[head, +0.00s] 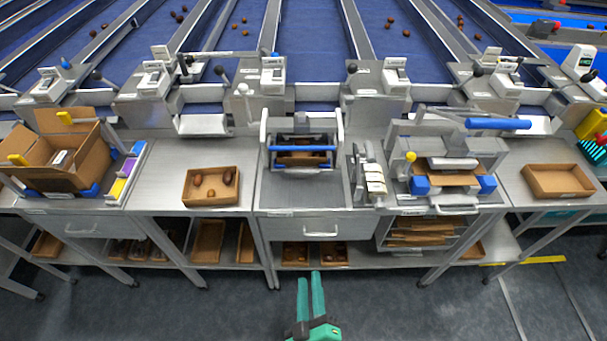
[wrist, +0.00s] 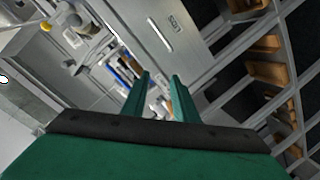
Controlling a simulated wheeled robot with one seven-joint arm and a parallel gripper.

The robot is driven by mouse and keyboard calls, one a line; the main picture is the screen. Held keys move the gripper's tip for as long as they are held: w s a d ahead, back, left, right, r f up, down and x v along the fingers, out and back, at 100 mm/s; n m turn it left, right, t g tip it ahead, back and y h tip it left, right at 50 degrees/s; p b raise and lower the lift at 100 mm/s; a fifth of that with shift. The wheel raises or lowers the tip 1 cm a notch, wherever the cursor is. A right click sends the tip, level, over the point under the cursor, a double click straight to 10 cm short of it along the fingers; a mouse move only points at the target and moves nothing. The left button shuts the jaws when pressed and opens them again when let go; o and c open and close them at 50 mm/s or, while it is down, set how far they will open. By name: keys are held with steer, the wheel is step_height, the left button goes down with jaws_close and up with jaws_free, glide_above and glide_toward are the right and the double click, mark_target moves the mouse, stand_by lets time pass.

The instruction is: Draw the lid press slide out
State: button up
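The lid press (head: 450,165) stands on the bench right of centre. It has a blue bar on top, blue corner blocks and a brown tray or lid piece inside. Its slide seems to be the low plate with a pale front handle (head: 453,209) at the bench edge; it looks pushed in, though how far I cannot tell. My gripper (head: 309,275) is in front of the bench, left of the press and apart from it. In the wrist view my gripper (wrist: 160,80) has its green fingers apart with nothing between them.
A drawer (head: 312,228) is under the bench; its handle shows in the wrist view (wrist: 160,35). A second machine with a blue bar (head: 303,148) stands left of the press. A label holder (head: 374,178) lies between. The floor (head: 390,305) in front is clear.

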steer(key=w+a+r+n, duration=0.1)
steer(key=w+r+n, duration=0.35)
steer(key=w, duration=0.55)
steer(key=w+r+n, duration=0.4)
steer(key=w+n, duration=0.1)
steer(key=w, duration=0.5)
steer(key=shift+m, duration=0.25)
steer(key=x, duration=1.1)
steer(key=shift+w+r, duration=0.1)
steer(key=shift+r, duration=0.1)
steer(key=shift+c, duration=0.2)
jaws_close()
steer(key=shift+a, duration=0.1)
